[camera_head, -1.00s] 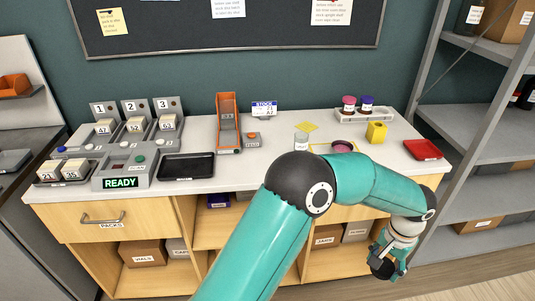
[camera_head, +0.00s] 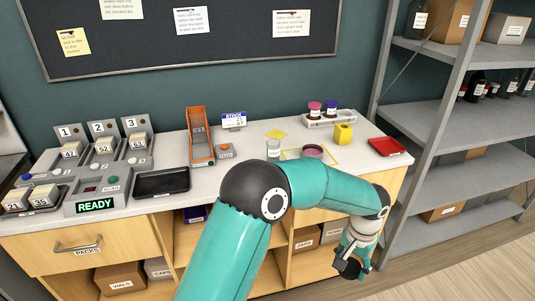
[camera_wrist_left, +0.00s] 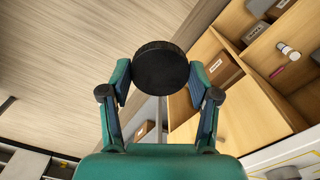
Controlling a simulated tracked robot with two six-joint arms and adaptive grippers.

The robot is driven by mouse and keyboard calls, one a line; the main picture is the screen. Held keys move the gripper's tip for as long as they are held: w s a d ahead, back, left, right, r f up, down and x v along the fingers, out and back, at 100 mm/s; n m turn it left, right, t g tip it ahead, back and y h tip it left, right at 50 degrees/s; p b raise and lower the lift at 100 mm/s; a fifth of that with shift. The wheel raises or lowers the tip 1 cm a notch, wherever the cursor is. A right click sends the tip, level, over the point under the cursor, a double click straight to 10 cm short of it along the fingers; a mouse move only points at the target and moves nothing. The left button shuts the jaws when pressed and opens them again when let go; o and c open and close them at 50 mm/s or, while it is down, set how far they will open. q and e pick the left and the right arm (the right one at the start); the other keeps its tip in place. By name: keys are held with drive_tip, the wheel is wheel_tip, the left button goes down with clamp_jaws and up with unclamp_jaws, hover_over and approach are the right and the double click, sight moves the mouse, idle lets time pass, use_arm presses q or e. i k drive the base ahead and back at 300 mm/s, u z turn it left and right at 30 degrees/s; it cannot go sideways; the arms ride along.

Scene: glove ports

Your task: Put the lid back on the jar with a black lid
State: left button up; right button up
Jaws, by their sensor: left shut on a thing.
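My left gripper (camera_head: 350,268) hangs low in front of the bench's right part, below the bench top. In the left wrist view its two fingers (camera_wrist_left: 160,82) are shut on a round black lid (camera_wrist_left: 160,66), held at its rim. In the head view the lid is dark and partly hidden by the fingers. A clear glass jar (camera_head: 273,149) without a lid stands on the bench, behind my left arm, which hides its lower part. My right gripper is not in view.
A pink-rimmed round dish (camera_head: 312,151) lies within a yellow outline. A rack (camera_head: 331,121) with two capped jars, a yellow block (camera_head: 343,134) and a red tray (camera_head: 387,146) are nearby. A grey shelf unit (camera_head: 440,110) stands at right. Open cubbies (camera_head: 290,265) are below the bench.

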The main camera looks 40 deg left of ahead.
sight(273, 152)
drive_tip(key=u, duration=3.6)
drive_tip(key=k, duration=0.1)
drive_tip(key=z, duration=2.15)
drive_tip(key=i, duration=0.5)
